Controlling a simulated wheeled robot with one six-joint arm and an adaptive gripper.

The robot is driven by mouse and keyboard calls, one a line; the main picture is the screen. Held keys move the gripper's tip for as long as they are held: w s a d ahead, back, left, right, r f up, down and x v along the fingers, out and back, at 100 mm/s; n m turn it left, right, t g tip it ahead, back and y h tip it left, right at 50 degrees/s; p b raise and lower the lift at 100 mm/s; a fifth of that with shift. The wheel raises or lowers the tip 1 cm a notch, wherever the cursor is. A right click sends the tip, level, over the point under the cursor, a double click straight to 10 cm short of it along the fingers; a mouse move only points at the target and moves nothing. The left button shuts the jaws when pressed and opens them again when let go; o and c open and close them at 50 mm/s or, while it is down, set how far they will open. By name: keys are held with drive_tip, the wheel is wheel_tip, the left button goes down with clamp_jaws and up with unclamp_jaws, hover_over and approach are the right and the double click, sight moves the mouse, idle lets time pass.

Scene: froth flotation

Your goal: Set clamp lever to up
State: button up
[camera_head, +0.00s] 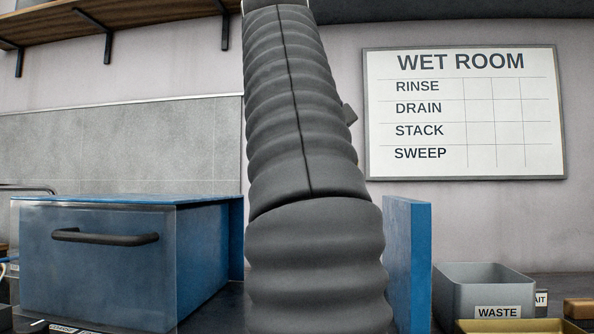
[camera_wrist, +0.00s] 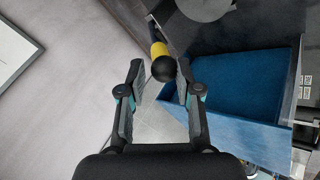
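The lever shows in the wrist view as a yellow shaft with a round black knob (camera_wrist: 164,68) on its end. My gripper (camera_wrist: 160,74) is open, with one finger on each side of the knob. A gap shows between the knob and the left finger. The right finger is close to the knob, and I cannot tell whether they touch. In the head view my arm's dark ribbed sleeve fills the middle, and neither the lever nor my gripper can be seen there.
In the head view a blue box with a clear front and black handle (camera_head: 105,237) stands left. A blue upright panel (camera_head: 408,262) and a grey WASTE bin (camera_head: 484,288) stand right. The wrist view shows a blue-floored recess (camera_wrist: 240,84) beside the lever.

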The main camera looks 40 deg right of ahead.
drive_tip(key=s+a, duration=0.5)
drive_tip(key=a, duration=0.2)
drive_tip(key=shift+s, duration=0.25)
drive_tip(key=shift+a, duration=0.1)
